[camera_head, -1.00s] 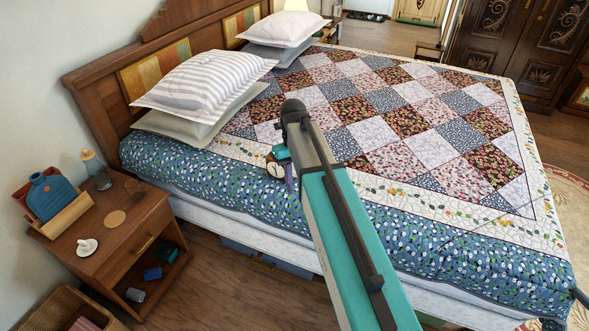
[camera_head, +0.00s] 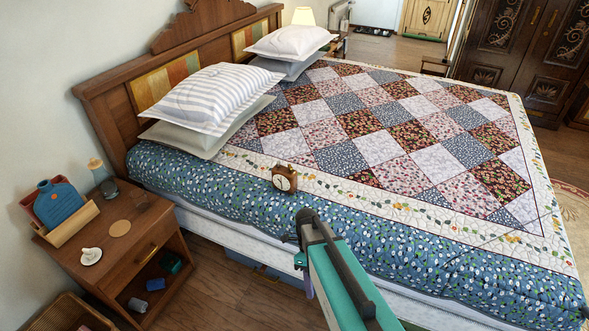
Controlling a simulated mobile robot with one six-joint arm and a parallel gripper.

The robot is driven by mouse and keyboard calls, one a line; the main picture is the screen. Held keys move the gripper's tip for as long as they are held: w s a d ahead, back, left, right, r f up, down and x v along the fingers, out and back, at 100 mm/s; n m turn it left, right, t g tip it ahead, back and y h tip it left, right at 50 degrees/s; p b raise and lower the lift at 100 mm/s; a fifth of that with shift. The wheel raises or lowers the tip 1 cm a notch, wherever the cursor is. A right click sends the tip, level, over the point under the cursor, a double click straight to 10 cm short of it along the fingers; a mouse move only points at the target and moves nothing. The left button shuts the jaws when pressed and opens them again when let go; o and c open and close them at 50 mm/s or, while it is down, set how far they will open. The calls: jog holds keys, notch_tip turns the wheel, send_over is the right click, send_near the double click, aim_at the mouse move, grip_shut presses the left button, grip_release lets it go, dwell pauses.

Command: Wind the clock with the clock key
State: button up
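A small brown clock (camera_head: 284,179) with a white round face stands upright on the near edge strip of the quilted bed (camera_head: 370,150). My gripper (camera_head: 305,278) is mostly hidden behind my arm. A teal part and a purple part of it show low by the bed's near side, apart from the clock. I cannot tell whether it is open or shut, or whether it holds anything. I cannot make out a clock key in this view.
A wooden nightstand (camera_head: 150,222) at the left holds a blue bottle (camera_head: 56,203), a coaster (camera_head: 120,228) and a small white object (camera_head: 91,256). Pillows (camera_head: 208,98) lie at the headboard. Wooden floor (camera_head: 215,290) shows between nightstand and bed.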

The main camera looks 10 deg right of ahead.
jog(key=s+f+n, duration=0.6)
jog(key=s+n, duration=0.3)
jog(key=n, duration=0.4)
jog(key=s+f+n, duration=0.6)
jog(key=s+n, duration=0.4)
jog(key=n, duration=0.3)
jog(key=shift+s+d+f, duration=0.15)
jog(key=shift+o, duration=0.7)
